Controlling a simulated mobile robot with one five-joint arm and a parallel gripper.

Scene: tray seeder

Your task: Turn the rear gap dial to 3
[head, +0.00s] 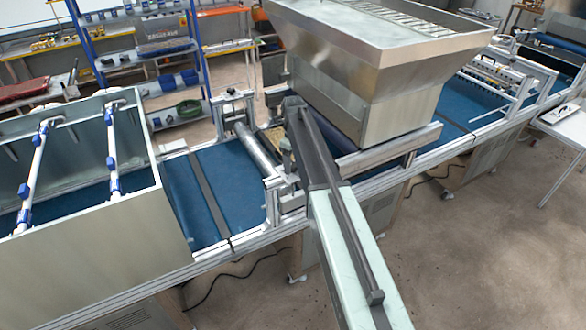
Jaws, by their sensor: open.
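The roller unit (255,150) spans the blue belt between two upright metal brackets. The rear bracket (236,112) stands at the belt's far side, with a small dark knob-like part (231,92) at its top. This may be the rear gap dial; its marks and setting are too small to read. My arm reaches up from the bottom centre, and its dark far end lies right of the rear bracket, beside the hopper. My gripper's fingers are hidden behind or below that end. I see no contact with the rear bracket.
The large metal hopper (370,60) stands close to the right of my arm. An open metal box (90,215) with white pipes stands over the belt at left. The blue belt (205,190) between box and roller is clear. Shelves (140,60) stand behind.

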